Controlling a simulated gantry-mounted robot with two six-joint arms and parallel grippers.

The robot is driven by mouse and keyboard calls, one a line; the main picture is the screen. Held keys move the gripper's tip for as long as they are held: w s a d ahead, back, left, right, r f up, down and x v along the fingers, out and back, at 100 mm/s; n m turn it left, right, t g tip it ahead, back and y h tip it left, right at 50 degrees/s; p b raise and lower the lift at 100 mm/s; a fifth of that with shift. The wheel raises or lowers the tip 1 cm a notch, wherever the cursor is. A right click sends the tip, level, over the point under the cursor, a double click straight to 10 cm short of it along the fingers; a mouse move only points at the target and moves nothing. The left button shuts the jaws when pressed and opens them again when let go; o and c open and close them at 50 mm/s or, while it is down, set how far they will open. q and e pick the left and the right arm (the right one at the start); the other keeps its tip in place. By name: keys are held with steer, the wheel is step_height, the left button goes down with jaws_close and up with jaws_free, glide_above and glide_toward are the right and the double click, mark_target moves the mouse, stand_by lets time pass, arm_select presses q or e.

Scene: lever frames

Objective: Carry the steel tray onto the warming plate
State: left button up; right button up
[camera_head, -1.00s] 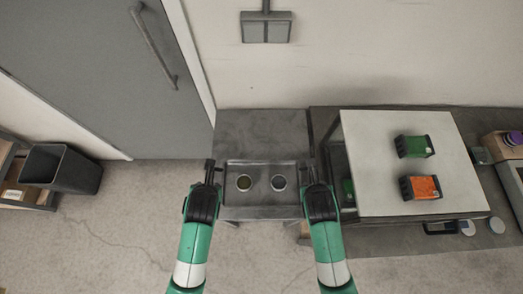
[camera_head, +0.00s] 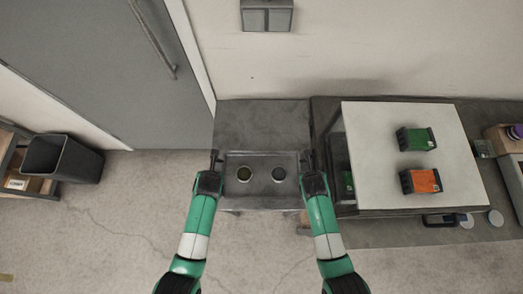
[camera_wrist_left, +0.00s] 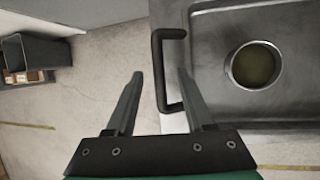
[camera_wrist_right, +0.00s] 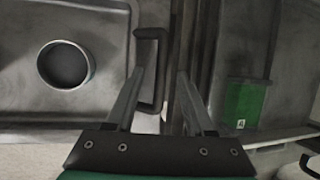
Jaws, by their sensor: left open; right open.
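The steel tray (camera_head: 261,198) sits on a grey stand, with two round cups, (camera_head: 244,174) and (camera_head: 279,174), standing in it. It has a dark handle at each side. My left gripper (camera_head: 214,160) is open at the left handle; in the left wrist view the handle's bar (camera_wrist_left: 159,75) shows between the fingertips (camera_wrist_left: 160,74). My right gripper (camera_head: 308,160) is open at the right handle; in the right wrist view that handle (camera_wrist_right: 150,70) shows between the fingertips (camera_wrist_right: 160,74). I cannot tell surely which surface is the warming plate.
A grey surface (camera_head: 262,122) lies behind the tray, against the wall. To the right stands a white-topped unit (camera_head: 375,150) bearing a green box (camera_head: 415,139) and an orange box (camera_head: 420,181). A dark bin (camera_head: 62,165) stands on the floor at left.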

arm_select(q)
steer(key=shift+x, duration=1.35)
arm_select(e)
steer(key=shift+x, duration=1.4)
arm_select(q)
steer(key=shift+c, duration=0.2)
arm_select(e)
steer(key=shift+c, duration=0.2)
arm_select(q)
jaws_close()
arm_select(e)
jaws_close()
arm_select(q)
steer(key=shift+w+d, duration=0.1)
arm_select(e)
steer(key=shift+a, duration=0.15)
